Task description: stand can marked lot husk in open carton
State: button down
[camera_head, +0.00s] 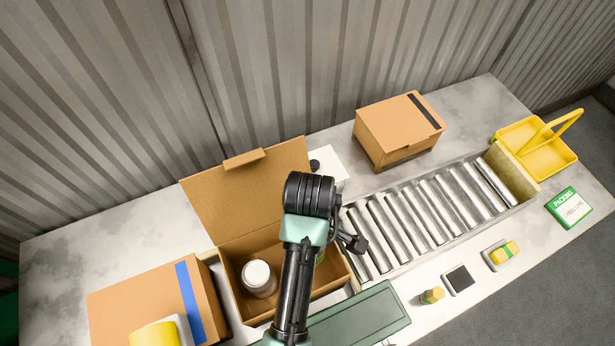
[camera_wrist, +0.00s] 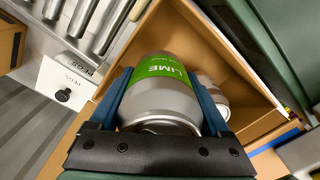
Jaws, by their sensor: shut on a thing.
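The open carton (camera_head: 336,277) stands at the front left of the bench with its lid raised. It also shows in the wrist view (camera_wrist: 258,90). My gripper (camera_wrist: 160,82) is shut on a silver can (camera_wrist: 158,102) with a green label reading LIME. Smaller print under that word is unreadable, so I cannot tell its lot. This can is tilted in the wrist picture, over or inside the carton; its base is hidden. Another can (camera_head: 259,276) with a pale top stands in the carton's left part, partly visible behind the held can (camera_wrist: 214,92). My arm hides most of the gripper in the head view.
A closed carton with a blue stripe (camera_head: 150,302) stands close left; one with a black stripe (camera_head: 398,125) stands behind the roller conveyor (camera_head: 430,215). A dark green panel (camera_head: 350,322) lies in front. A white PEGS sign (camera_wrist: 66,88) with a black knob is behind the carton.

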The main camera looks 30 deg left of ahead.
notch_tip(320, 180, down, 9)
jog(key=shift+p, duration=0.6)
jog(key=shift+f, duration=0.1)
jog(key=shift+f, duration=0.1)
jog(key=shift+c, duration=0.6)
grip_release()
